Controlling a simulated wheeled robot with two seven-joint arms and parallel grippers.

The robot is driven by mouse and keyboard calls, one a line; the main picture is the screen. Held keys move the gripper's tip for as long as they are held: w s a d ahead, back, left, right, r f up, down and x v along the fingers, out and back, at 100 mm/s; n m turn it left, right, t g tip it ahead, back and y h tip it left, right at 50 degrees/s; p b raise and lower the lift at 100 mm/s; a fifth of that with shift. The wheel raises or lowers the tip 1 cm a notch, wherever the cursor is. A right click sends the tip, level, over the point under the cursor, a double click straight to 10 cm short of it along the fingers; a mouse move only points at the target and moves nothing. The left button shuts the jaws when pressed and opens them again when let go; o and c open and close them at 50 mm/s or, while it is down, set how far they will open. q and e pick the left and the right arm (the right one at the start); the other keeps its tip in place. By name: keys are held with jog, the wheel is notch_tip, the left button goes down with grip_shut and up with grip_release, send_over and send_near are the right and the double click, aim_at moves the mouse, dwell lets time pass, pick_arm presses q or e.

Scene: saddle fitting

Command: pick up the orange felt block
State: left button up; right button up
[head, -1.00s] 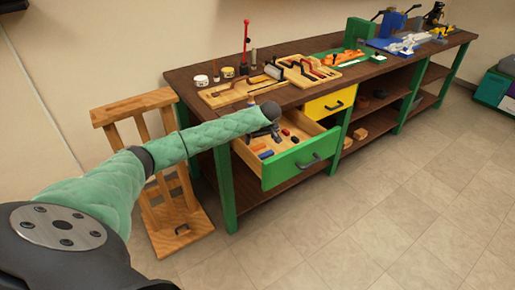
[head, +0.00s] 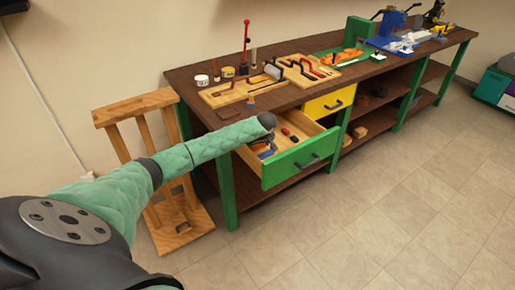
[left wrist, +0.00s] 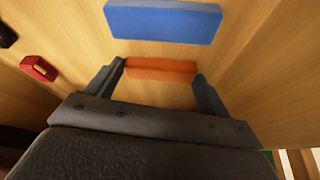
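The orange felt block (left wrist: 160,70) lies on the wooden floor of the open green-fronted drawer (head: 303,163). In the left wrist view it sits between the fingertips of my left gripper (left wrist: 160,74), one finger at each end. The fingers are spread wide; whether they touch the block is not clear. In the head view my left gripper (head: 264,146) reaches down into the drawer, and my arm hides much of it. A blue block (left wrist: 165,20) lies just beyond the orange one. My right gripper is not in view.
A small red piece (left wrist: 39,68) lies in the drawer to the left of the gripper. The drawer walls stand close around. The workbench top (head: 215,118) above holds tool boards and jars. A wooden stand (head: 165,205) is left of the bench. The floor in front is clear.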

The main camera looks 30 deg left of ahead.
pick_arm(q)
jog(key=shift+c, duration=1.2)
jog(key=shift+r, duration=0.15)
